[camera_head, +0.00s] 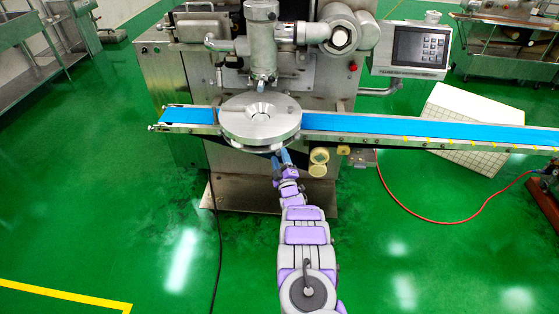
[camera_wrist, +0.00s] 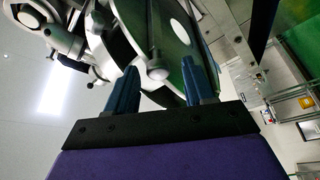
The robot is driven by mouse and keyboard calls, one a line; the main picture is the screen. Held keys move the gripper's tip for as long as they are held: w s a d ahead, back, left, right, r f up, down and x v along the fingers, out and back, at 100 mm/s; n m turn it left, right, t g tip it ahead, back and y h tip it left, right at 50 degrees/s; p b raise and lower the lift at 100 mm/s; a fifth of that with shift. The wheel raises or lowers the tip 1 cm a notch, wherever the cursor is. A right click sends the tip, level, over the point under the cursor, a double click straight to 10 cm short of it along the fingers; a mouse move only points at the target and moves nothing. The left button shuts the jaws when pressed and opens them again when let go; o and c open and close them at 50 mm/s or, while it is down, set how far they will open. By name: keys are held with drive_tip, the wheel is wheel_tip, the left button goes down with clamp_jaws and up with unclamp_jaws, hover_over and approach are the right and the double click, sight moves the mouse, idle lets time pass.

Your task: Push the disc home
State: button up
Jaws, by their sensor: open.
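The disc (camera_head: 260,128) is a round, shiny metal plate with a raised hub, lying flat under the machine's vertical metal nozzle (camera_head: 262,45) and over the blue belt. My gripper (camera_head: 281,158) is just below the disc's near edge, slightly right of its middle. In the wrist view the disc's underside (camera_wrist: 172,25) shows large beyond the blue fingers. My gripper (camera_wrist: 158,72) is open, its fingers on either side of a small pale round knob (camera_wrist: 157,74) at the disc's edge. I cannot tell whether either finger touches it.
The blue conveyor belt (camera_head: 420,129) runs left and right of the disc. A control panel (camera_head: 420,48) stands at the upper right. A red hose (camera_head: 440,219) lies on the green floor, which is open at the left.

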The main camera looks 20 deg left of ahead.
drive_tip(key=shift+w, duration=0.1)
drive_tip(key=shift+c, duration=0.2)
clamp_jaws()
idle(0.5)
